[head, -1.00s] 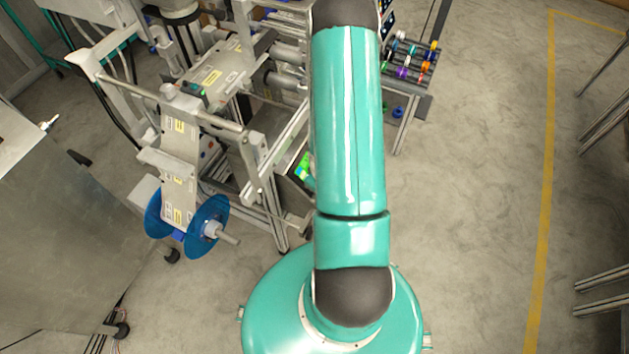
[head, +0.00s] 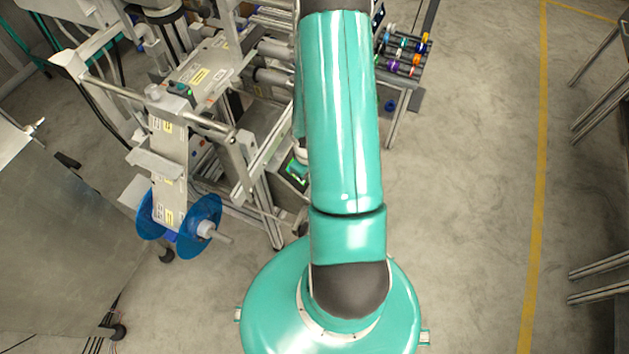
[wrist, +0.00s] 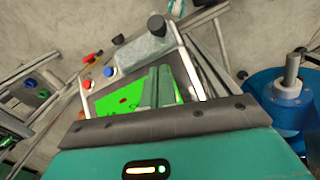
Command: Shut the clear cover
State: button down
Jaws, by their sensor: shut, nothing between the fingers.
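My gripper (wrist: 158,88) is in the wrist view, its fingers shut and empty in front of a control panel with a lit green screen (wrist: 118,100). A pale, see-through block-like piece (wrist: 138,52) stands at the panel's far edge, just beyond the fingertips; it looks like the clear cover, raised off the screen. I cannot tell whether the fingers touch it. In the head view the panel's screen (head: 296,172) shows just left of my teal arm, and the arm hides my gripper; I cannot make out the cover there.
A blue reel (head: 199,227) on a spindle hangs from the machine's frame at left; a blue reel (wrist: 268,92) also shows at right in the wrist view. A rack of coloured rolls (head: 405,50) stands beyond my arm. The floor (head: 470,200) at right is clear.

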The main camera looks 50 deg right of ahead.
notch_tip(320, 180, up, 9)
jog(key=shift+a, duration=0.15)
jog(key=shift+f, duration=0.1)
dwell(0.3)
